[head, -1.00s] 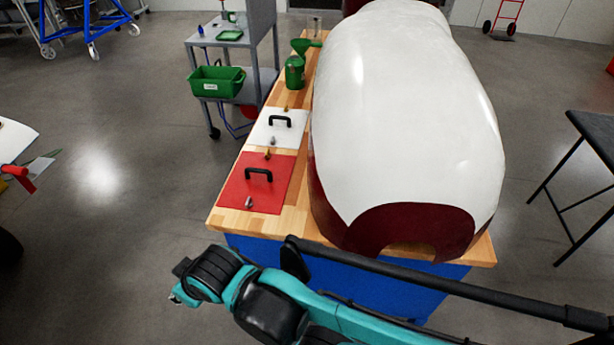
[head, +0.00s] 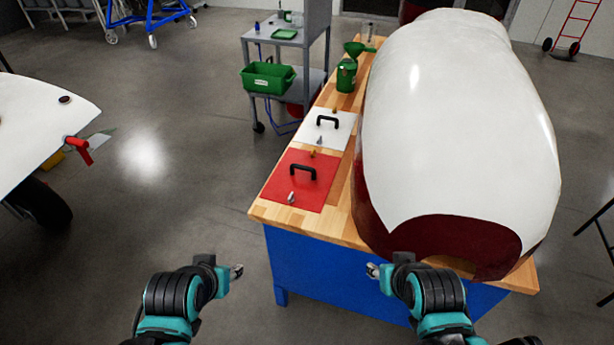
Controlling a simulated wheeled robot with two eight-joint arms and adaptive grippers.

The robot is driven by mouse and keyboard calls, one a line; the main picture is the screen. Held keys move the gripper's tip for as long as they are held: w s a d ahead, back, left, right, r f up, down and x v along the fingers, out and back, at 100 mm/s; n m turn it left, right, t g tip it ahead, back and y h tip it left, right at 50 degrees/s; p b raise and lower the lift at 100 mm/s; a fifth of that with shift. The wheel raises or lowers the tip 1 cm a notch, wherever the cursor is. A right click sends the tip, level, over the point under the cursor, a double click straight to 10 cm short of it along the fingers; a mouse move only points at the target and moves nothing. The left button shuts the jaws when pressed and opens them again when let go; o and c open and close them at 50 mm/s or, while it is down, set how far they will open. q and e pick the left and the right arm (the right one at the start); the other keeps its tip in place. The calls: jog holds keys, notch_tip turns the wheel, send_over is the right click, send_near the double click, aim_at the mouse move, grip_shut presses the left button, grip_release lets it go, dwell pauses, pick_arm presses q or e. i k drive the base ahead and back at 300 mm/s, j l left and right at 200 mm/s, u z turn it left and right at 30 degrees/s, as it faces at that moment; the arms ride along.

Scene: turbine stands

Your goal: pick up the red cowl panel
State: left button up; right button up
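The red cowl panel (head: 286,181) lies flat on the near left part of the wooden bench top (head: 338,225). It has a black handle (head: 303,170) standing up in its middle and a small silver fitting near its front edge. My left gripper (head: 238,271) is in front of the bench, left of its near corner, apart from the panel. My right gripper (head: 372,270) is at the bench's front side, right of and nearer than the panel. Both grippers are small in view and their finger gaps are unclear. Nothing shows held in either.
A white panel (head: 336,136) with a black handle lies just behind the red one. A large white and dark-red cowling (head: 455,130) fills the bench's right side. A green can (head: 346,76) stands farther back. A grey cart (head: 318,50) stands behind left.

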aim_at(310, 179)
jog(key=k, duration=0.3)
jog(key=k+z, duration=0.1)
jog(key=z, duration=0.3)
jog(key=k+z, duration=0.15)
jog(key=z, duration=0.3)
jog(key=k+l+z, duration=0.1)
jog(key=z, duration=0.3)
jog(key=i+j+z, duration=0.1)
jog(key=j, duration=0.4)
jog(key=i+j+z, duration=0.1)
jog(key=j, duration=0.4)
jog(key=i+j+z, duration=0.15)
jog(key=j, duration=0.4)
jog(key=j+z, duration=0.1)
jog(key=j, duration=0.4)
jog(key=i, duration=0.05)
